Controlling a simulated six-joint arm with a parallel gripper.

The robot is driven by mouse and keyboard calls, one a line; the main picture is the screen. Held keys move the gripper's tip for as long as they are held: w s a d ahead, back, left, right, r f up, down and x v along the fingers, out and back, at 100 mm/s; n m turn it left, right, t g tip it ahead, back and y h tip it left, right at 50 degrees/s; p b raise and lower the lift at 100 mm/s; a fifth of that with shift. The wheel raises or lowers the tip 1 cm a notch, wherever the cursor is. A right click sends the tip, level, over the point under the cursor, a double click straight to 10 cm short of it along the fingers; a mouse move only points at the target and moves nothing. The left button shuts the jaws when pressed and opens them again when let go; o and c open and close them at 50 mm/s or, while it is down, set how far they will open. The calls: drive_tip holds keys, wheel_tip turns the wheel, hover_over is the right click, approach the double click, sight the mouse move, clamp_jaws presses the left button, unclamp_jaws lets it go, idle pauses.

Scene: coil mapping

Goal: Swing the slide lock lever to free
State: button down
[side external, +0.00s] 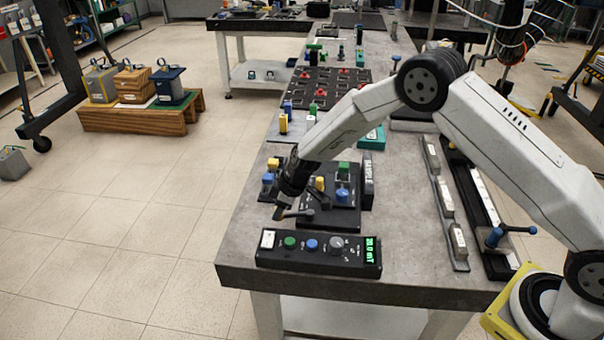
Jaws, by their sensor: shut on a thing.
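My gripper (281,208) points down at the front left of a black fixture (328,215), just behind the control box. It is shut on what looks like a short grey lever (299,213), whose arm reaches right toward the fixture. The dark fingers hide the gripped end. The lever's markings are too small to read.
A black control box (318,254) with green and blue buttons, a knob and a lit green display stands at the table's front. At right, a long dark rail (475,205) has a blue-handled part (495,237). Grey table surface (410,240) is bare between them.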

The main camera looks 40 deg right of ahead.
drive_tip(key=shift+c, duration=2.2)
unclamp_jaws()
drive_tip(key=shift+s, duration=0.1)
drive_tip(key=shift+r, duration=0.15)
drive_tip(key=v, duration=0.7)
drive_tip(key=shift+r, duration=0.25)
drive_tip(key=shift+s+d, duration=0.1)
drive_tip(key=shift+s, duration=0.05)
